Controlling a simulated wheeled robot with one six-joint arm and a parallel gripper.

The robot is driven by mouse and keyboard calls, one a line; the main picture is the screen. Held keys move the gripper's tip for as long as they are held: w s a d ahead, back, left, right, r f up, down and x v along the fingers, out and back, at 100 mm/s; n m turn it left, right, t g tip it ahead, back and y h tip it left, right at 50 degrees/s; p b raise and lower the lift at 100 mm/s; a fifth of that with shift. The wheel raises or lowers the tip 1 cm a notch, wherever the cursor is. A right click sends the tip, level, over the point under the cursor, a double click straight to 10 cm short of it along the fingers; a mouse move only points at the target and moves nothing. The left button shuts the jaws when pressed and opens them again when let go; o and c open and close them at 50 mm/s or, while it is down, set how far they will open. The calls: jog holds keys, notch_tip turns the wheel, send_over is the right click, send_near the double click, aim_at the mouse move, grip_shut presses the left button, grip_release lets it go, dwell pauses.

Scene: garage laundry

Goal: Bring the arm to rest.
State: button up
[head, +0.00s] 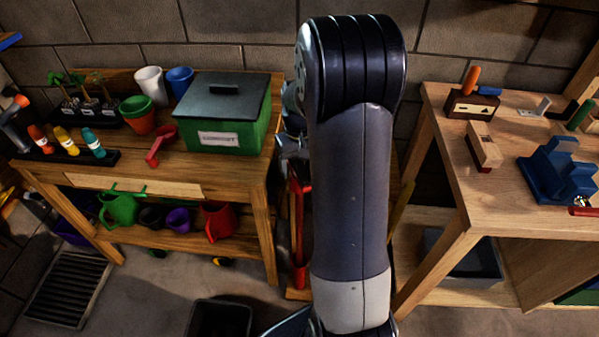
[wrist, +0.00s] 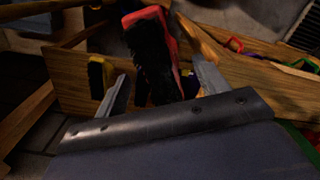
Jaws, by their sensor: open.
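My arm stands upright in the middle of the head view, in front of the gap between two wooden tables. My gripper (wrist: 155,88) shows in the wrist view with its two grey fingers spread wide apart. It is open. A red and black object (wrist: 152,50) shows beyond and between the fingers; I cannot tell whether it touches them. In the head view my gripper is mostly hidden behind the arm.
A left bench (head: 150,187) carries a green compost box (head: 223,135), pots and bottles. A right table (head: 445,130) carries wooden tools and a blue block (head: 556,170). A black bin (head: 220,318) stands on the floor. Red bars (head: 300,230) stand in the gap near my arm.

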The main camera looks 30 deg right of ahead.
notch_tip(320, 180, up, 7)
jog(key=shift+f, duration=0.15)
jog(key=shift+f, duration=0.1)
notch_tip(320, 180, down, 10)
jog(key=shift+f, duration=0.2)
jog(key=shift+r+p, duration=0.25)
jog(key=shift+p, duration=0.05)
dwell(0.3)
dwell(0.3)
